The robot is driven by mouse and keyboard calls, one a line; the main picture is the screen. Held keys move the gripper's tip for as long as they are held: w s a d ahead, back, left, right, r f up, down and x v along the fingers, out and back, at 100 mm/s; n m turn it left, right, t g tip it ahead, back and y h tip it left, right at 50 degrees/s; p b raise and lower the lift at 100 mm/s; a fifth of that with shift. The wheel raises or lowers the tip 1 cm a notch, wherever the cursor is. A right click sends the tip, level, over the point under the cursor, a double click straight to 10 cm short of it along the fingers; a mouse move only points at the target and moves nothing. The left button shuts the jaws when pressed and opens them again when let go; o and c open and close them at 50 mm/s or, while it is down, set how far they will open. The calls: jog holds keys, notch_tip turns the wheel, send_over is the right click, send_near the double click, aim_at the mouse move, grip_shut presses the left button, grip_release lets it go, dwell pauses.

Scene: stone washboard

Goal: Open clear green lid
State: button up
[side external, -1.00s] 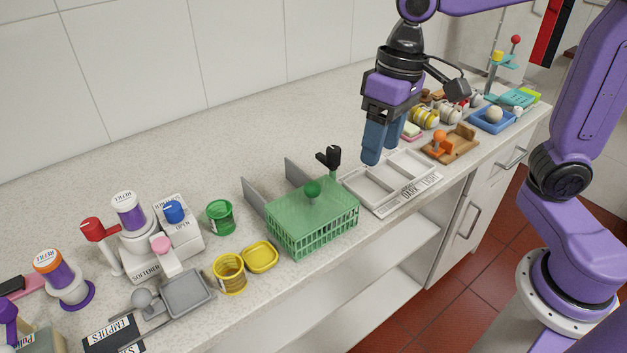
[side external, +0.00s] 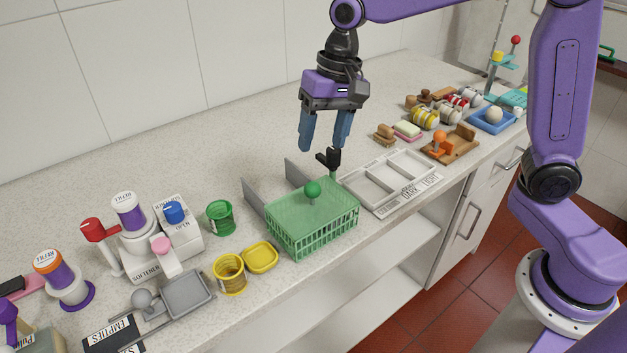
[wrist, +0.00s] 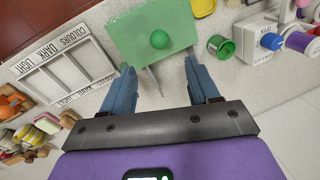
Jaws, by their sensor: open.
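The clear green lid (side external: 335,207) lies flat on top of a green slatted basket (side external: 312,232) at the counter's front edge. A round green knob (side external: 313,189) stands up from the lid. In the wrist view the lid (wrist: 133,33) and its knob (wrist: 159,39) lie ahead of the fingertips. My gripper (side external: 323,148) is open and empty, pointing down above and behind the basket, apart from the lid. In the wrist view my gripper (wrist: 157,68) has its two blue fingers spread wide, with the knob beyond the gap between them.
A black-topped post (side external: 329,158) stands at the basket's back right corner, close under my gripper. Grey upright panels (side external: 254,197) stand behind the basket. A white sorting tray (side external: 398,205) lies right of it; a green cup (side external: 220,217) and yellow containers (side external: 230,275) stand left.

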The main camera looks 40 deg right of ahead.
aim_at(313, 182)
jog(key=f, duration=0.3)
jog(key=a+f, duration=0.1)
jog(key=f, duration=0.2)
jog(key=a+f, duration=0.1)
jog(key=f, duration=0.3)
jog(key=shift+w, duration=0.2)
